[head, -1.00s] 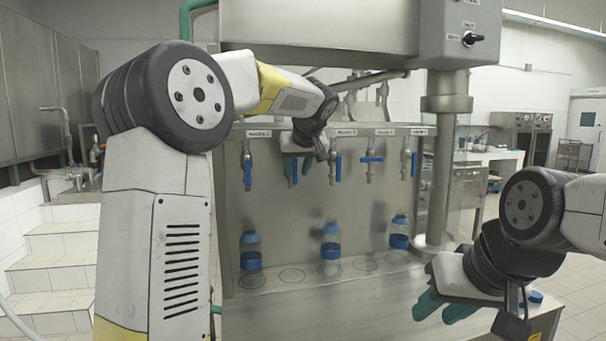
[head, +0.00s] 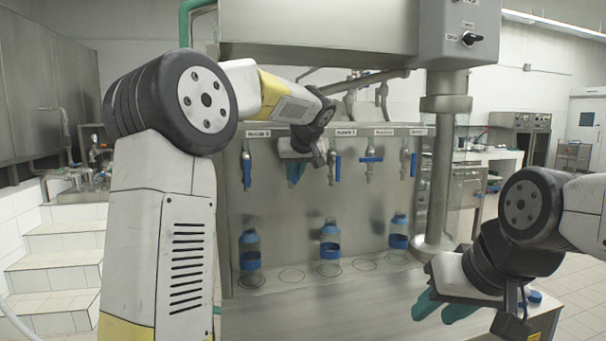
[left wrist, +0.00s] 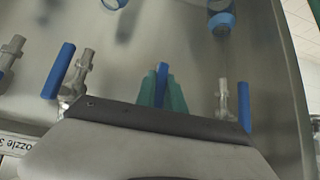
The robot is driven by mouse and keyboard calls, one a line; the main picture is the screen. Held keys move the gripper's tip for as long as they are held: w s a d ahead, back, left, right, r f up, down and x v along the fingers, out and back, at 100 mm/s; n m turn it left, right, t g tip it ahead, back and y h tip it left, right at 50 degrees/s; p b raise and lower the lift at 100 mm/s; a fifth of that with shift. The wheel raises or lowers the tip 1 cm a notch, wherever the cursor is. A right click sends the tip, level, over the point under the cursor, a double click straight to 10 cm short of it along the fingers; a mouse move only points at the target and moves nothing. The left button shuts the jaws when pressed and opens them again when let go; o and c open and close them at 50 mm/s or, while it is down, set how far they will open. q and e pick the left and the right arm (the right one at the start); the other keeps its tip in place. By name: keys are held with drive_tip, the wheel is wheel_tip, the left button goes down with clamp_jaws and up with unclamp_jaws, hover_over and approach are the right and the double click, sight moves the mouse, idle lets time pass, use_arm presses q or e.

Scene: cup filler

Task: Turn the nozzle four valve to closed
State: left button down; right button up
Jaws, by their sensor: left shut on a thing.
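The nozzle four valve's blue handle (left wrist: 162,83) shows between the teal fingers of my left gripper (left wrist: 162,92) in the left wrist view. The fingers are shut on it. In the head view my left gripper (head: 295,172) is at the panel between the nozzle 5 and nozzle 3 valves, and it hides the nozzle four valve and its label. My right gripper (head: 440,306) is open and empty at the lower right, in front of the machine.
The nozzle 3 valve (head: 334,165) and nozzle 5 valve (head: 246,168) stand close on either side, handles hanging down. Another blue handle (head: 371,159) lies crosswise. Bottles with blue bands, one of them a bottle (head: 330,243) under nozzle 3, stand on the shelf (head: 330,290) below.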

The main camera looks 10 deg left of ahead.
use_arm(q)
drive_tip(key=shift+s+a+r+m+g+y, duration=0.25)
drive_tip(key=shift+a+r+m+y, duration=0.2)
drive_tip(key=shift+m+y, duration=1.4)
drive_tip(key=shift+s+a+r+m+g+y, duration=0.1)
drive_tip(key=shift+a+r+m+g+y, duration=0.2)
drive_tip(key=shift+m+y, duration=1.55)
drive_tip(key=shift+s+a+r+m+g+y, duration=0.2)
drive_tip(key=shift+a+r+m+y, duration=0.45)
drive_tip(key=shift+y, duration=2.15)
drive_tip(key=shift+d+m, duration=0.2)
drive_tip(key=shift+m, duration=0.05)
drive_tip(key=c, duration=1.4)
unclamp_jaws()
drive_tip(key=shift+c, duration=0.2)
drive_tip(key=v, duration=0.8)
